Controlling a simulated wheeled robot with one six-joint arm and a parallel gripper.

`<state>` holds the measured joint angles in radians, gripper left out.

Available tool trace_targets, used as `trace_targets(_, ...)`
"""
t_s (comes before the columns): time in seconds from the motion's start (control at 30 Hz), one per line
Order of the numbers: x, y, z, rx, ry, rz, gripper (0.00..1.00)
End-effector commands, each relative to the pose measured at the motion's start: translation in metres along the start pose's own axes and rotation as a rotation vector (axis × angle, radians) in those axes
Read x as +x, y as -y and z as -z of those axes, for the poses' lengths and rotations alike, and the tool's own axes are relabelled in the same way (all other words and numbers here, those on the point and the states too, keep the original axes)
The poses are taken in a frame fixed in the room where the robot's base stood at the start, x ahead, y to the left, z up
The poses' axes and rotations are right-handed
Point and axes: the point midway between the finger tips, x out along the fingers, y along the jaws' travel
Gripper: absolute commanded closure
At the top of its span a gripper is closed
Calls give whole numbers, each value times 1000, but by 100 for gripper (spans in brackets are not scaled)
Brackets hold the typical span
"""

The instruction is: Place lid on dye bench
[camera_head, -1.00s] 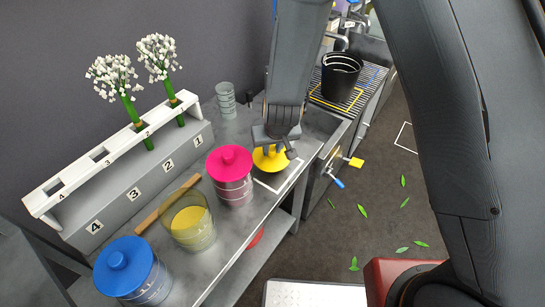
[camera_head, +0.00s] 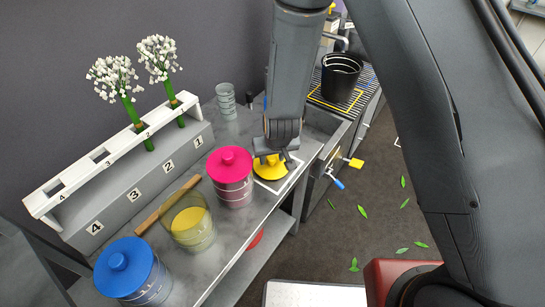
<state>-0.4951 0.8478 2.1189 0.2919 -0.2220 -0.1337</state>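The yellow lid (camera_head: 270,171) is low at the right end of the grey dye bench (camera_head: 225,262), at a white outlined square (camera_head: 290,181) marked on the bench top. My gripper (camera_head: 272,157) points down right over the lid, at its knob. The fingertips are small and partly hidden by my wrist, so I cannot tell whether they grip the knob. An uncovered glass jar of yellow dye (camera_head: 190,226) stands further left on the bench.
A jar with a pink lid (camera_head: 231,178) stands close left of my gripper. A blue-lidded jar (camera_head: 130,270) is at the front left. A white rack (camera_head: 110,155) holds two white flower bunches. An empty glass (camera_head: 226,98) stands behind. A black bucket (camera_head: 340,78) is at the back right.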

Motion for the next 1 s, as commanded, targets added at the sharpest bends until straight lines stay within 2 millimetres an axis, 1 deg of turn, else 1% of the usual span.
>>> trace_targets(0.17,-2,0,1,0,0,0,58)
trace_targets(0.27,-8,0,2,1,-1,0,58)
trace_targets(0.37,-18,0,3,0,-2,1,58)
trace_targets(0.57,-49,0,2,0,-3,1,58)
trace_targets(0.8,-93,1,3,0,-3,1,58)
trace_targets(0.9,-108,0,2,1,-2,1,58)
trace_targets(1.0,-117,0,2,1,-1,0,58)
